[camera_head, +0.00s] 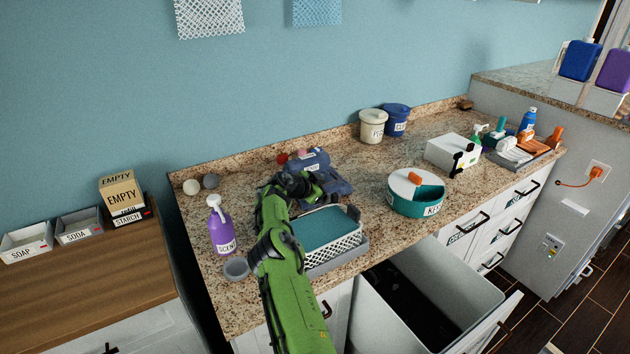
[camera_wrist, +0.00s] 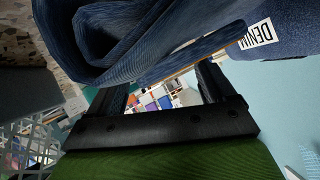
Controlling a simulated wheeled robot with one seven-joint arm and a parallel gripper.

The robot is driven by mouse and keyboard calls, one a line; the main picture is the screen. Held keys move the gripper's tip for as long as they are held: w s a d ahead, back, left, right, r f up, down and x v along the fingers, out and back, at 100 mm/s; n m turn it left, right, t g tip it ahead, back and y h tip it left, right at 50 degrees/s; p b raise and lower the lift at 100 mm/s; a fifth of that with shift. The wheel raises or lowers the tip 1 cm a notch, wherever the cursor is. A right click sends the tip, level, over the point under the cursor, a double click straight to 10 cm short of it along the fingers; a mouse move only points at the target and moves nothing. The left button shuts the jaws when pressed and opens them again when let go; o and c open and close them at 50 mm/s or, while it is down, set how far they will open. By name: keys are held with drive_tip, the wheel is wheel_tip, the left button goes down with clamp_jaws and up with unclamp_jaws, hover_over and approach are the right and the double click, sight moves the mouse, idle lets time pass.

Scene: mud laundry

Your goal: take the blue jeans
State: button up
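The blue jeans (camera_head: 334,185) lie in a folded dark-blue heap on the granite counter, just beyond the basket. In the wrist view, the folded denim (camera_wrist: 140,45) fills the top, with a white "DENIM" tag (camera_wrist: 257,38) at the right. My gripper (camera_head: 308,184) is at the near left side of the jeans and partly covers them in the head view. In the wrist view, the fingers of my gripper (camera_wrist: 165,82) stand wide apart with a see-through gap between them. The denim hides the fingertips, so I cannot tell whether they touch it.
A white basket with a teal top (camera_head: 330,230) stands close beside my arm. A purple spray bottle (camera_head: 220,228) is to the left. A round teal-and-white container (camera_head: 416,196) and a white box (camera_head: 450,153) are to the right. A large open bin drawer (camera_head: 430,300) projects below the counter.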

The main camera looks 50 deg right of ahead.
drive_tip(key=shift+a+f, duration=0.1)
clamp_jaws()
drive_tip(key=shift+r, duration=0.2)
